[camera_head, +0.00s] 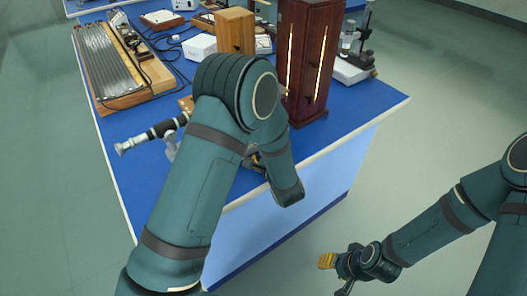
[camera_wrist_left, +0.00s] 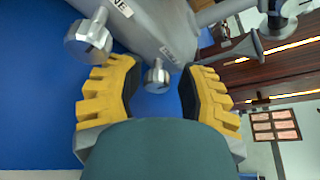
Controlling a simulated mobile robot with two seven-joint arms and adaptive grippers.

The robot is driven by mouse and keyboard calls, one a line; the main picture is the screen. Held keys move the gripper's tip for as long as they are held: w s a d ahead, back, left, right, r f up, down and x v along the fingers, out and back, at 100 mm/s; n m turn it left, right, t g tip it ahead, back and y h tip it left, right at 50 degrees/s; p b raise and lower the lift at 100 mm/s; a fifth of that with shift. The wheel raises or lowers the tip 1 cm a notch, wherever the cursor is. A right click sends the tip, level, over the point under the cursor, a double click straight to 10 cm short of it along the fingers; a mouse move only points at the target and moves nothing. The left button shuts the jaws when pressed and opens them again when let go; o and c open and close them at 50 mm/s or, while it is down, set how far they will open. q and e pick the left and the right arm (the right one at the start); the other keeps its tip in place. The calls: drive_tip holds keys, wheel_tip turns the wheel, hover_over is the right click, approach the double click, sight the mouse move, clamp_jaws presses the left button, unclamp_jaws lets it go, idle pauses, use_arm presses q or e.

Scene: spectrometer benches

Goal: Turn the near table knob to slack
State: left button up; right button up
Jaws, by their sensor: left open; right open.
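The spectrometer shows in the head view as a dark and silver tube (camera_head: 152,134) at the bench's left side; my left arm hides most of its body. In the left wrist view its grey body (camera_wrist_left: 150,25) carries a small silver knob (camera_wrist_left: 156,78) and a larger silver knob (camera_wrist_left: 88,40) at upper left. I cannot tell for certain which is the near table knob. My left gripper (camera_wrist_left: 163,85) is open, its yellow fingers on either side of the small knob, with no visible contact. My right gripper (camera_head: 337,275) is open and empty, off the bench's front right.
The blue bench (camera_head: 372,98) has a dark wooden lamp housing (camera_head: 308,60) right of my left arm. A light wooden box (camera_head: 235,31), a white box (camera_head: 199,46) and a ridged metal rack (camera_head: 106,60) stand farther back. The floor at right is clear.

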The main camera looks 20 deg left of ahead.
use_arm(q)
drive_tip(key=v, duration=0.8)
drive_tip(key=shift+d, duration=0.1)
idle(0.4)
